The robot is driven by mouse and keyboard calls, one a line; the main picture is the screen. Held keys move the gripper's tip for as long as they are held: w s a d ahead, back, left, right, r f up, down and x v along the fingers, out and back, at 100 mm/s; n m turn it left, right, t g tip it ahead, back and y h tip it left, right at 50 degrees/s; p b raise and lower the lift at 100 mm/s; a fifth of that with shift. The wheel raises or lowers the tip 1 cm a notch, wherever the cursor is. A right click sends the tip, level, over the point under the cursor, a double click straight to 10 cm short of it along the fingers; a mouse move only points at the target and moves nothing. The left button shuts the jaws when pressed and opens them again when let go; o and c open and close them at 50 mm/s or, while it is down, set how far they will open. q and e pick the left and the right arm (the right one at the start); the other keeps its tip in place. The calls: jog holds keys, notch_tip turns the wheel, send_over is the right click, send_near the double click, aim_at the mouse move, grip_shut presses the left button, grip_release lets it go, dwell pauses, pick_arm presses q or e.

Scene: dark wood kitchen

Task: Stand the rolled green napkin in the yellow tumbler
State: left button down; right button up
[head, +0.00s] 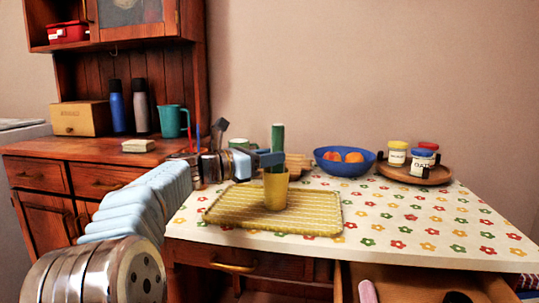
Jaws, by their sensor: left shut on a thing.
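The rolled green napkin (277,138) is upright, directly above the yellow tumbler (276,190) in the head view. Its lower end meets the tumbler's mouth; I cannot tell how far inside it reaches. The tumbler stands upright on a yellow woven placemat (231,215). My left gripper (273,158) comes in from the left and is shut on the napkin, just above the tumbler's rim. My right gripper is not in view.
A blue bowl (344,168) with orange fruit stands behind to the right. Beyond it, a round wooden tray (399,175) holds several jars. The flowered tabletop (430,222) is clear at the right. An open drawer (415,278) juts out below its front edge.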

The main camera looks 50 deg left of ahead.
pick_arm(q)
jog(key=shift+f, duration=0.65)
jog(key=c, duration=0.7)
grip_release()
jog(key=shift+c, duration=0.2)
jog(key=shift+s, duration=0.1)
jog(key=s+a, duration=0.2)
jog(key=s, duration=1.1)
jog(key=shift+s+a, duration=0.15)
jog(key=shift+a, duration=0.15)
